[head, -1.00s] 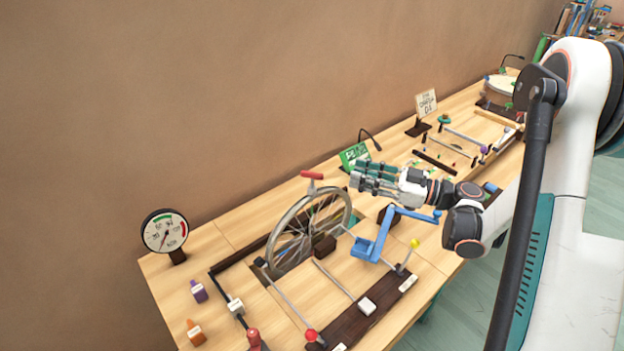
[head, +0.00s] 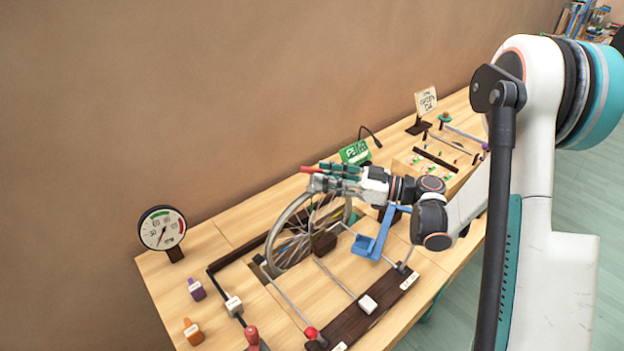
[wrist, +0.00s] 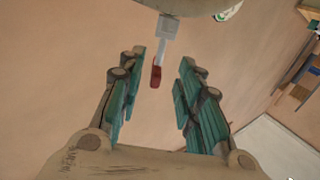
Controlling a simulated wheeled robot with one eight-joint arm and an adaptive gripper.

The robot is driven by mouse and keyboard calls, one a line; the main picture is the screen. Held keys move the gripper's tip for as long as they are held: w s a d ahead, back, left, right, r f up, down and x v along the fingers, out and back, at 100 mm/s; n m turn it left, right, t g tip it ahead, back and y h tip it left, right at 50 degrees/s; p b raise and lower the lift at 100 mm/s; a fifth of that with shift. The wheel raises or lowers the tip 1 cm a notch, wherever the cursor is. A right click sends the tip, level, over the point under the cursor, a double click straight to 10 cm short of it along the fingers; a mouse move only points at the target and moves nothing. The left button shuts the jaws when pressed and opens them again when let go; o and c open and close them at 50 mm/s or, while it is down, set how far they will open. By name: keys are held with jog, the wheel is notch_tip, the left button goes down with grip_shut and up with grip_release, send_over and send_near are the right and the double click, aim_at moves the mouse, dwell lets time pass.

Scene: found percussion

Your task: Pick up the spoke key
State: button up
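A red-handled piece, which seems to be the spoke key (head: 309,169), is at the top of the spoked wheel (head: 275,240). My gripper (head: 318,177) is right beside it, its fingers pointing left over the wheel's top. In the wrist view, a red end on a grey shaft (wrist: 156,76) shows in the gap between the spread green fingers of my gripper (wrist: 161,60), clear of both. My gripper is open and holds nothing. In the head view, my fingers hide part of the wheel's upper rim and perhaps part of the key.
A blue crank-like bracket (head: 367,246) stands under my wrist. Rods and small labelled blocks crowd the bench (head: 215,245). The wall is close behind it.

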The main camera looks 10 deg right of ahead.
aim_at(312, 174)
jog(key=b+x, duration=0.1)
jog(key=x, duration=0.3)
jog(key=shift+w+a+f, duration=0.1)
jog(key=shift+w+f, duration=0.05)
jog(key=shift+w, duration=0.05)
grip_shut()
